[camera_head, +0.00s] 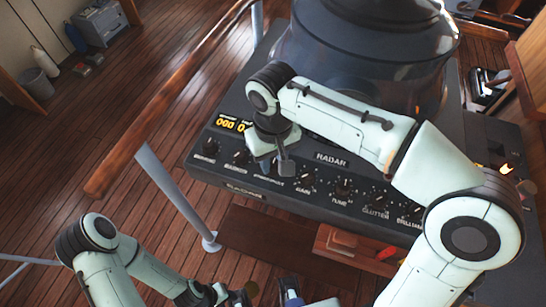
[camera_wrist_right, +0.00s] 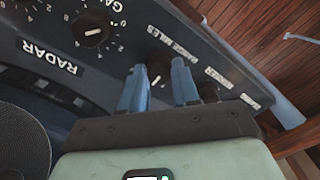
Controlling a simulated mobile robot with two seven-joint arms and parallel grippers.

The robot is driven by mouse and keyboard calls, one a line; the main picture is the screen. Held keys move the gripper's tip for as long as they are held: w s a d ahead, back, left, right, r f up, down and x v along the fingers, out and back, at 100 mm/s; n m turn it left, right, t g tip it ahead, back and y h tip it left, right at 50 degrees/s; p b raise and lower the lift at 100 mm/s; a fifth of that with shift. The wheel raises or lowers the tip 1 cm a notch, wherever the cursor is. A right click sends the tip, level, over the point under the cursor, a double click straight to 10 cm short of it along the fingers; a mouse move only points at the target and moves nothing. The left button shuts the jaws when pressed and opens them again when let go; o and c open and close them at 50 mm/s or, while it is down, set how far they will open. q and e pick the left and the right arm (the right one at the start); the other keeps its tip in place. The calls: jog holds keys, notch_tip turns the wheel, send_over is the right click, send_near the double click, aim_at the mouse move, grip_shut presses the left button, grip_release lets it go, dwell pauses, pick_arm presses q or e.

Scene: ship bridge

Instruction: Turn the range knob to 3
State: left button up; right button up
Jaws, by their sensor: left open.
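The range knob (camera_wrist_right: 159,74) is a dark knob with a white pointer mark on the radar panel, under the RANGE MILES label (camera_wrist_right: 172,42). My right gripper (camera_wrist_right: 158,80) has one blue finger on each side of it; I cannot tell whether the fingers touch it. In the head view my right gripper (camera_head: 272,165) is over the panel's front and hides the range knob. The pointer's exact number cannot be read. My left gripper (camera_head: 268,293) is open and empty at the bottom edge, partly cut off, apart from the panel.
The gain knob (camera_head: 306,177) is beside the range knob, with further knobs along the radar panel (camera_head: 333,158). A large round radar hood (camera_head: 360,50) stands behind. A grey post (camera_head: 178,198) and wooden rail (camera_head: 165,105) are to the left. The wood floor is open beyond.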

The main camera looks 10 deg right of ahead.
grip_shut()
pick_arm(q)
jog(key=shift+r, duration=0.15)
pick_arm(e)
jog(key=n+p, duration=0.2)
jog(key=n, duration=0.1)
jog(key=shift+r+n, duration=0.1)
jog(key=shift+n, duration=0.3)
pick_arm(q)
jog(key=r, duration=0.1)
jog(key=w+r+p, duration=0.2)
jog(key=r, duration=0.1)
jog(key=shift+r, duration=0.1)
pick_arm(e)
jog(key=n, duration=0.5)
jog(key=o, duration=0.7)
grip_release()
jog(key=shift+c, duration=0.2)
pick_arm(q)
jog(key=shift+w+r, duration=0.1)
